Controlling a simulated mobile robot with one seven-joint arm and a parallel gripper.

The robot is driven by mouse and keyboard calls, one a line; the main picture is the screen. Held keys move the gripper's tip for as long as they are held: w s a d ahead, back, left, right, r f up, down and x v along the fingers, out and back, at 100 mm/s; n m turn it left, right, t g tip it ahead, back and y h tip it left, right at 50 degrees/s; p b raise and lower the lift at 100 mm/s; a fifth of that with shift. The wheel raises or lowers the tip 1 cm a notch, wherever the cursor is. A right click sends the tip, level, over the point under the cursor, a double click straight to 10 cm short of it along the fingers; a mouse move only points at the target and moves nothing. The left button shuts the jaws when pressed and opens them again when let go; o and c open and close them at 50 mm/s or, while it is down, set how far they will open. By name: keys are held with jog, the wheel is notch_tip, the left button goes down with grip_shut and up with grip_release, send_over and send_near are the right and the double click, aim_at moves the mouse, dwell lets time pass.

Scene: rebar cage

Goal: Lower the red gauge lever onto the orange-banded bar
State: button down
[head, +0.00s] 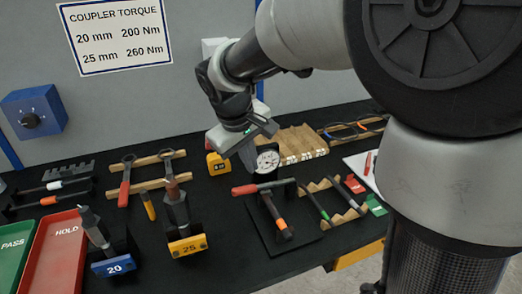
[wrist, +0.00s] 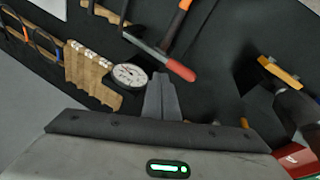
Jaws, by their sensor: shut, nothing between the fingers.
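The gauge lever has a red grip (head: 245,190) on the left and a dark arm running right across the far end of the orange-banded bar (head: 274,213). I cannot tell whether lever and bar touch. The bar lies on a dark stand, its orange band towards the near end. The white dial gauge (head: 267,161) stands just behind the lever. My gripper (head: 249,166) is shut and empty, pointing down behind the red grip, left of the dial. In the wrist view, my shut fingers (wrist: 163,90) are apart from the red grip (wrist: 180,70), beside the dial (wrist: 130,75).
Wrenches marked 20 (head: 115,266) and 25 (head: 187,246) stand at left, near the red HOLD tray (head: 57,258). A yellow tape measure (head: 216,164) and wooden blocks (head: 300,144) lie behind. A notched wooden rack (head: 335,205) with a green-banded bar is at right.

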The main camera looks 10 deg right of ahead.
aim_at(241, 189)
jog(key=shift+s+a+f+h+b, duration=0.2)
jog(key=shift+a+f+h+b, duration=0.5)
jog(key=shift+f, duration=0.3)
jog(key=shift+s+a+f+b, duration=0.15)
jog(key=shift+a+f+b, duration=0.45)
jog(key=shift+f+b, duration=0.1)
